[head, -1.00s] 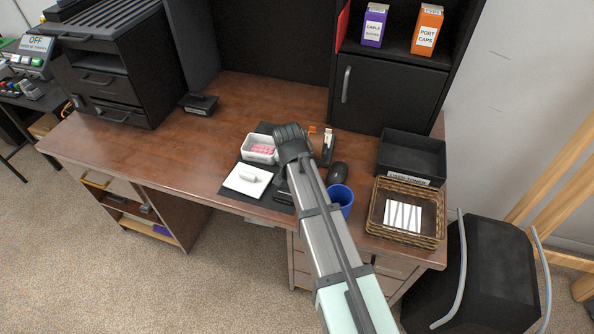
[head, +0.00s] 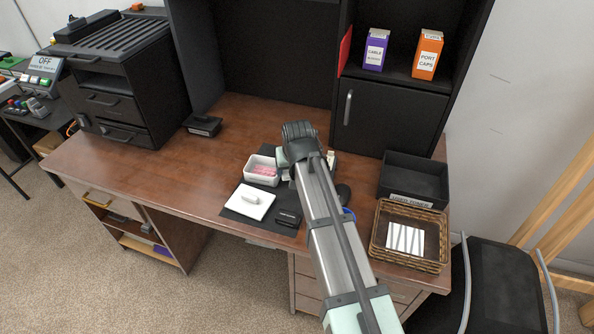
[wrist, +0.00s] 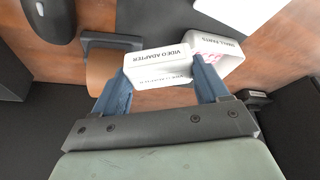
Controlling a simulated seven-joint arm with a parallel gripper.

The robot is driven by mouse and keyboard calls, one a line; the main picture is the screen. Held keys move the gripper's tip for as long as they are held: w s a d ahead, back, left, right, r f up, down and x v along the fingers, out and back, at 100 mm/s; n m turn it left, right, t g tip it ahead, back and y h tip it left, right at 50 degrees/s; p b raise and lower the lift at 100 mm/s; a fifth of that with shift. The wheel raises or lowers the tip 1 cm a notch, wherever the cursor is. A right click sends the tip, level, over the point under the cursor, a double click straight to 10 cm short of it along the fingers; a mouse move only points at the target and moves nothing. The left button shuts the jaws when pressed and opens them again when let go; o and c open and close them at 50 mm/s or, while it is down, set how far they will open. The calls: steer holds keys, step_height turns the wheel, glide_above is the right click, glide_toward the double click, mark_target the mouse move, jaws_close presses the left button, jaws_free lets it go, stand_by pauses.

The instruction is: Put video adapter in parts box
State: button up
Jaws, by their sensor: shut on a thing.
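The video adapter (wrist: 158,67), a small white box with its name printed on it, is held between the blue fingers of my gripper (wrist: 160,82) in the wrist view. In that view the white parts box (wrist: 222,62), labelled "SMALL PARTS", lies just right of the adapter, partly behind the right finger. In the head view the parts box (head: 262,171) stands open on the desk with pink things inside. My gripper (head: 300,135) is beyond and right of it there, and my arm hides the adapter and fingertips.
A white square pad (head: 248,203) and a black block (head: 288,218) lie on the dark mat. A black mouse (head: 343,193) is right of my arm. A black tray (head: 413,180) and wicker basket (head: 407,258) stand at right. The desk's left part is mostly clear.

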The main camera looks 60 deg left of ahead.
steer(key=n, duration=0.1)
steer(key=a+n+g, duration=0.1)
steer(key=n, duration=0.1)
steer(key=a+n+g, duration=0.1)
steer(key=shift+s+a+f+n, duration=0.1)
steer(key=shift+s+a+n, duration=0.05)
steer(key=shift+s+n, duration=0.15)
steer(key=a+n+g, duration=0.1)
steer(key=n, duration=0.2)
steer(key=s+a+n+g+h, duration=0.1)
steer(key=a+n, duration=0.1)
steer(key=n, duration=0.2)
steer(key=a+n+g+h, duration=0.1)
steer(key=n, duration=0.3)
steer(key=shift+s+a+r, duration=0.2)
steer(key=shift+s+a, duration=0.1)
steer(key=shift+a, duration=0.1)
steer(key=s+a+r+n+h, duration=0.2)
steer(key=a+n+h, duration=0.3)
steer(key=n, duration=1)
steer(key=shift+s+a+n+t+h, duration=0.2)
steer(key=shift+a+n+t+h, duration=0.1)
steer(key=shift+a+h, duration=0.15)
steer(key=shift+f, duration=2.95)
